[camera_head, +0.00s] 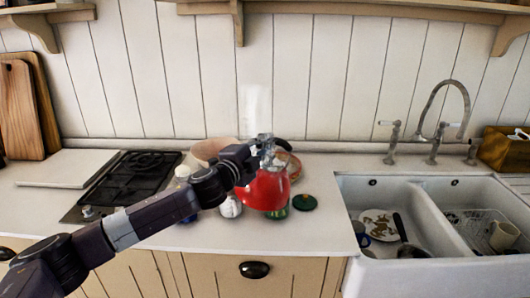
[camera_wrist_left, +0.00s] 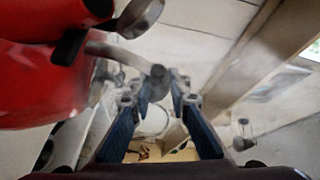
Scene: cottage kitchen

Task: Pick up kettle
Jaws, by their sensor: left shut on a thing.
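The red kettle (camera_head: 264,190) is at the middle of the counter in the head view. My left gripper (camera_head: 266,148) is above it and shut on its handle. In the left wrist view, the kettle's red body (camera_wrist_left: 40,85) fills the left side. A grey curved handle part (camera_wrist_left: 120,53) reaches between the fingertips of my left gripper (camera_wrist_left: 158,88). The head view does not show clearly whether the kettle's base touches the counter. My right gripper is not in view.
Behind the kettle are a pale bowl (camera_head: 209,150) and a brownish round pot (camera_head: 293,166). A white jar (camera_head: 231,207) and a dark green lid (camera_head: 304,202) are close by. A black hob (camera_head: 135,177) is left; a double sink (camera_head: 382,194) with dishes is right.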

